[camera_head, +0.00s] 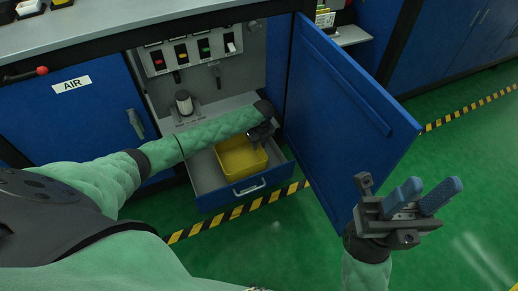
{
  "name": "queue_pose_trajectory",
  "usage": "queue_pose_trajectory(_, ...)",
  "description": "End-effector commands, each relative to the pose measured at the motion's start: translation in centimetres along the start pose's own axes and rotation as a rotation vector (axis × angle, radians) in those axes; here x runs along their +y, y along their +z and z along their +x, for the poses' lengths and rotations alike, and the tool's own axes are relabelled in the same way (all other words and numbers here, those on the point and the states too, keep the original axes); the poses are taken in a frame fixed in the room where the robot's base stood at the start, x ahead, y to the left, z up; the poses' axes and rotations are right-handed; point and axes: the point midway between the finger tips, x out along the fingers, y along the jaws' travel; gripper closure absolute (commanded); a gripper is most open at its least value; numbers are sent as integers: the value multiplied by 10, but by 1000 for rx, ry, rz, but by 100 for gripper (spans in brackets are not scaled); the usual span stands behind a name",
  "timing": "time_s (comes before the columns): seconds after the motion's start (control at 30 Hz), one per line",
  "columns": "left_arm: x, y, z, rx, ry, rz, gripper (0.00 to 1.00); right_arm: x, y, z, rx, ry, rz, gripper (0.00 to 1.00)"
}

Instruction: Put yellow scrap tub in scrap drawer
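The yellow scrap tub (238,164) sits inside the open scrap drawer (207,181), towards its right side. The drawer is a grey tray with a blue front and a pale handle at the bottom of the cabinet. My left arm reaches across from the left, above the drawer. My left gripper (262,137) is at the tub's back right edge; its fingertips are too small and dark to tell whether they grip the rim. Part of the tub's far side is hidden by the arm. My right gripper (421,194), with blue fingers apart, is open and empty in front of the cabinet door.
The blue cabinet door (345,115) stands open to the right of the drawer. Inside the cabinet are a switch panel (192,52) and a small cylinder (184,103) on a shelf. Yellow-black tape (240,209) runs along the green floor. The floor at right is clear.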

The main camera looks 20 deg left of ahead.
Motion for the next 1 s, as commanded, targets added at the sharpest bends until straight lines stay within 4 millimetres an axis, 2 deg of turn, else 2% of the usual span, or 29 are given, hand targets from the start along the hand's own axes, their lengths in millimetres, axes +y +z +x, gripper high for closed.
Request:
queue_pose_trajectory(0.03,-1,0,-15,-1,-2,1,75,0,-1,3,-6,0,-6,64)
queue_pose_trajectory(0.2,0,0,-45,-1,-1,1,75,2,-2,5,-20,-5,-24,64)
queue_pose_trajectory(0.4,-1,0,-67,1,-1,1,75,5,-3,5,-30,-17,-44,64)
queue_pose_trajectory(0.6,0,-1,-74,2,0,0,75,4,-4,4,-35,-18,-46,64)
queue_pose_trajectory(1.0,0,0,-74,1,0,0,75,4,-3,6,-27,-18,-45,64)
